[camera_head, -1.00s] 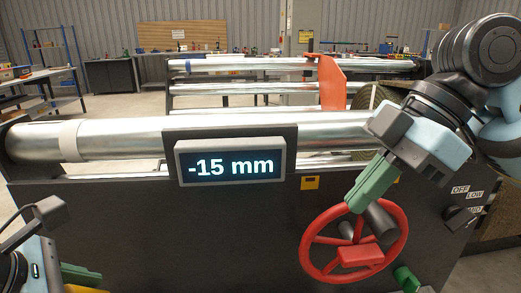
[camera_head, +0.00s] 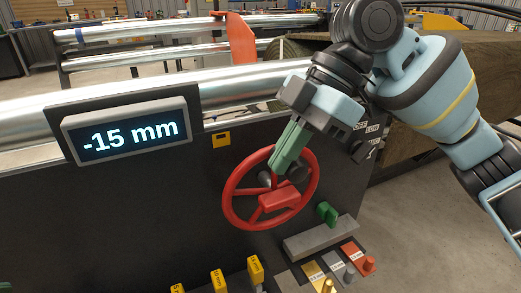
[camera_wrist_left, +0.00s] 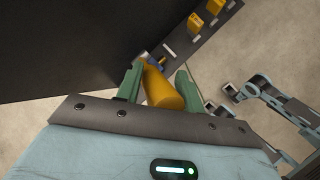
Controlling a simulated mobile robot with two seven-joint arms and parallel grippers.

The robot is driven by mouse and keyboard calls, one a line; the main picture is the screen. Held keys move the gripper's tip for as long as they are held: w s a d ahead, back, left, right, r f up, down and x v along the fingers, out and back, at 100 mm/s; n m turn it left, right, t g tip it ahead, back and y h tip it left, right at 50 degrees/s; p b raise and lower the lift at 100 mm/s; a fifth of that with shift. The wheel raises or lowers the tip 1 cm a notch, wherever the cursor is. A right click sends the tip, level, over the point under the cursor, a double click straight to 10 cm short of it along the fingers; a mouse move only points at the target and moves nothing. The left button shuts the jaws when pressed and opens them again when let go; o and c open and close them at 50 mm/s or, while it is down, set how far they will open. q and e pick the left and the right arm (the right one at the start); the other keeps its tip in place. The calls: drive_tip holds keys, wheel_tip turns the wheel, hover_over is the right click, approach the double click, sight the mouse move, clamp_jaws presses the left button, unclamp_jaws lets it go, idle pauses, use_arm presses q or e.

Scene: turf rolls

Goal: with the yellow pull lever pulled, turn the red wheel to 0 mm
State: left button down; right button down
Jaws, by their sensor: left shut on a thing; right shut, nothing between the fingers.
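The red wheel (camera_head: 280,201) stands on the front of the dark machine in the head view, with a dark grey knob (camera_head: 298,171) near its upper right. My right gripper (camera_head: 282,168) is shut and empty. Its green fingers come down at the wheel's upper part beside the knob; whether they touch it is unclear. The display (camera_head: 125,132) reads -15 mm. In the left wrist view, my left gripper (camera_wrist_left: 158,88) is shut on the yellow pull lever (camera_wrist_left: 162,88), which lies between its green fingers.
A green handle (camera_head: 327,213) sits below right of the wheel. Several yellow tabs (camera_head: 255,268) line the machine's lower edge. A panel with coloured labels and small knobs (camera_head: 369,263) is at lower right. Metal rollers (camera_head: 235,88) run across behind.

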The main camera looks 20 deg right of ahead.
drive_tip(key=shift+d+f, duration=0.1)
drive_tip(key=shift+d+y, duration=0.25)
drive_tip(key=shift+y, duration=0.35)
drive_tip(key=shift+d+y, duration=0.35)
drive_tip(key=shift+y, duration=0.15)
drive_tip(key=shift+d+y, duration=0.5)
drive_tip(key=shift+d, duration=0.6)
drive_tip(key=y, duration=1.5)
approach(307, 149)
drive_tip(key=s+a+f, duration=0.1)
drive_tip(key=s+a, duration=0.1)
drive_tip(key=s, duration=0.3)
drive_tip(key=shift+s+a+f, duration=0.1)
drive_tip(key=shift+a+f, duration=0.05)
drive_tip(key=shift+f, duration=0.7)
drive_tip(key=shift+r, duration=0.1)
